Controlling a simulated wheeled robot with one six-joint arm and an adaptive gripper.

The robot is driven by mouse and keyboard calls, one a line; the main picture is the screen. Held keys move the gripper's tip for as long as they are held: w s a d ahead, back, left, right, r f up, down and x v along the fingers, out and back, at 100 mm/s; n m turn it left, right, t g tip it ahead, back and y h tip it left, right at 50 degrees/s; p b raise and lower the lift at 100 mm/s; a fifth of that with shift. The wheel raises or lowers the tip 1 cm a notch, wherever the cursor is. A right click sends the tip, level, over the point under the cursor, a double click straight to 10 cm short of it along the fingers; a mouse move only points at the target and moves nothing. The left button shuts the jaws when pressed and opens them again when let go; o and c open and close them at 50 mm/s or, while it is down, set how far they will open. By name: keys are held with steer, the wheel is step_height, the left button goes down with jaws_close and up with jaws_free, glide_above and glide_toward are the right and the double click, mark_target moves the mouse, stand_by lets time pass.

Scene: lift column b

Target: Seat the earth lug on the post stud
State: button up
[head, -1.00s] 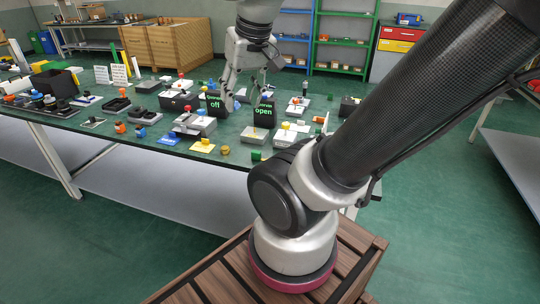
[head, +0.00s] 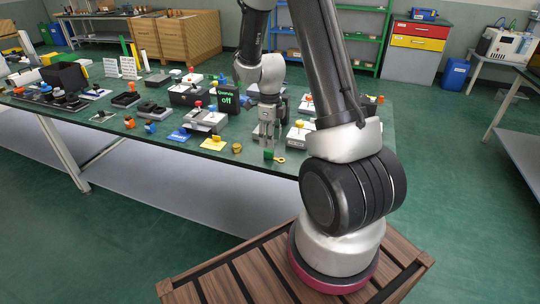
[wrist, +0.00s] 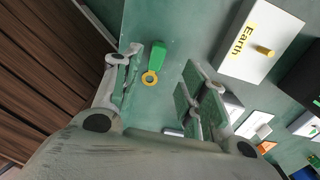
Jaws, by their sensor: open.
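The earth lug, a green grip with a yellow ring (wrist: 156,59), lies flat on the green bench top. It also shows in the head view (head: 269,154), at the bench's front edge. My gripper (wrist: 163,68) is open, with the lug in the gap between its fingers and touching neither. In the head view my gripper (head: 271,143) points down just above the lug. The post stud (wrist: 265,50) is a short yellow peg on a white-topped block marked "Earth" (wrist: 246,61), to the right of the fingers.
A black "off" display (head: 228,99) and a grey block with a red knob (head: 205,120) stand to the left. A yellow plate (head: 213,144) and a blue plate (head: 178,136) lie near the front edge. Other white-topped blocks stand right of my gripper.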

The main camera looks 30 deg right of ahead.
mark_target(270, 150)
steer(key=f, duration=0.6)
steer(key=shift+s+a, duration=0.15)
steer(key=shift+s, duration=0.05)
steer(key=shift+r, duration=0.1)
steer(key=c, duration=0.9)
